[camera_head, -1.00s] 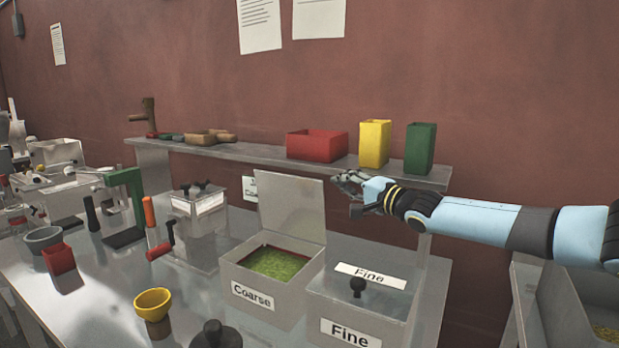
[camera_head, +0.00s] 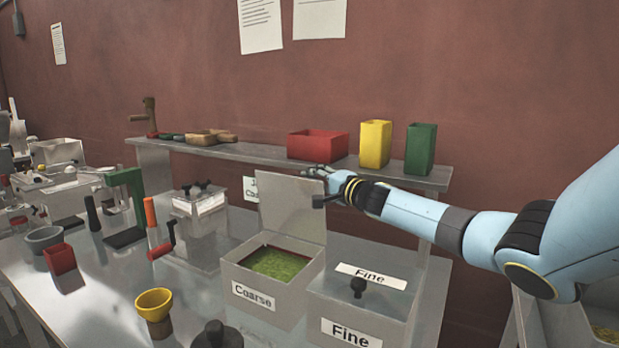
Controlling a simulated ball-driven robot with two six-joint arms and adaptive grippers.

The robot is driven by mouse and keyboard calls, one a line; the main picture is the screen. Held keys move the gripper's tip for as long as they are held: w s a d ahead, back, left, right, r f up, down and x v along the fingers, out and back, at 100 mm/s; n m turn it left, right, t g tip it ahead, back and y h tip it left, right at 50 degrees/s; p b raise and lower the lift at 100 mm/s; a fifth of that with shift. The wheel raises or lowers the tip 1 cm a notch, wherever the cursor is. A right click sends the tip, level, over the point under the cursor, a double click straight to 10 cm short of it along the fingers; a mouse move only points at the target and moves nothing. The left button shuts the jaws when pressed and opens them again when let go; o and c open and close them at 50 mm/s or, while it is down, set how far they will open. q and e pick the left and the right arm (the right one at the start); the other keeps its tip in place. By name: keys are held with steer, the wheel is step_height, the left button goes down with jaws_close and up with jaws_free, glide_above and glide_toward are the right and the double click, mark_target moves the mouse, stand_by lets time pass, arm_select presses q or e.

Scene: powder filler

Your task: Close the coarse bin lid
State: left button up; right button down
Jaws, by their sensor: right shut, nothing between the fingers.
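The coarse bin (camera_head: 255,292) is a grey box labelled "Coarse" with green powder (camera_head: 276,264) inside. Its lid (camera_head: 290,207) stands open and upright at the back of the bin. My right gripper (camera_head: 316,172) is shut and empty, at the upper right corner of the lid, seemingly at or just behind its top edge. I cannot tell whether it touches the lid. My left gripper is not in view.
A shelf (camera_head: 262,153) behind carries red, yellow and green containers. A yellow cup (camera_head: 153,303) stands in front on the left.

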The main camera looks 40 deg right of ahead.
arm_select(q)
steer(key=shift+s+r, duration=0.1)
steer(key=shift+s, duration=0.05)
arm_select(e)
steer(key=shift+s+a+f, duration=0.1)
steer(key=shift+s+a, duration=0.1)
steer(key=shift+a, duration=0.3)
steer(key=shift+s+a, duration=0.15)
steer(key=shift+a, duration=0.3)
